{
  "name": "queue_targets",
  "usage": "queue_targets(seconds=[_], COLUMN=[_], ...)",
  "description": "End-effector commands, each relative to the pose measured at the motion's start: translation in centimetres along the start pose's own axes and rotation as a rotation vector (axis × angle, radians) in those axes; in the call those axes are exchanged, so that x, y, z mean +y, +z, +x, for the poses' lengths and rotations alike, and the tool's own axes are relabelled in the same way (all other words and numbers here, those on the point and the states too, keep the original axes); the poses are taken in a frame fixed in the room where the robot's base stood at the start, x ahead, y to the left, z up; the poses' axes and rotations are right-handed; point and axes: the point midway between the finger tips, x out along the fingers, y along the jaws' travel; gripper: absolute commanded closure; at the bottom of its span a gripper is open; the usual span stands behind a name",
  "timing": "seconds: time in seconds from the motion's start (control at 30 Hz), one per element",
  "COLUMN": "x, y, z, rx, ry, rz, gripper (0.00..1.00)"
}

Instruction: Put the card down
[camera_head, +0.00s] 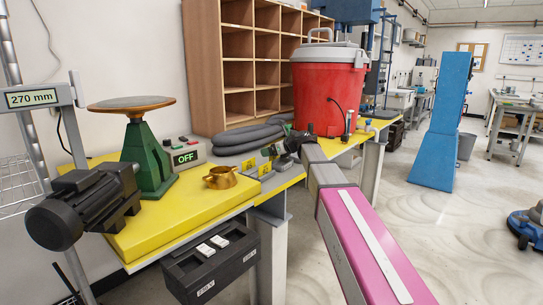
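My arm reaches from the lower right to the workbench, and my gripper (275,150) is at its far end, above the bench. The gripper is small and dark here, close to grey blocks with yellow labels (257,169). I cannot tell whether its fingers are open or shut. I cannot make out a card for certain, either in the gripper or on the bench. The yellow-topped workbench (185,222) runs from the lower left toward the back right.
A green stand with a round top (148,160), a black motor (82,205), a brass cup (222,177), coiled grey hose (245,138) and a red cooler (327,95) crowd the bench. Floor between is open.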

Motion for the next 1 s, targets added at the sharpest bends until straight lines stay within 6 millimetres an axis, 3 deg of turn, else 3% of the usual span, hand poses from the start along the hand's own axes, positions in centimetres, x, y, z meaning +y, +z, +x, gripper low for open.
queue_targets(seconds=[0.13,0.53,0.57,0.6,0.87,1.0], x=[0.1,0.0,0.0,0.0,0.0,0.1], y=[-1.9,-2.2,-2.2,-2.2,-2.0,-2.0], z=[0.7,0.9,0.9,0.9,0.8,-0.6], rx=[0.001,0.000,0.000,0.000,0.000,0.000], ry=[0.001,0.000,0.000,0.000,0.000,-0.001], rz=[0.001,-0.001,-0.001,-0.001,-0.001,-0.001], gripper=[0.36,0.36,0.04,0.00,0.00,0.00])
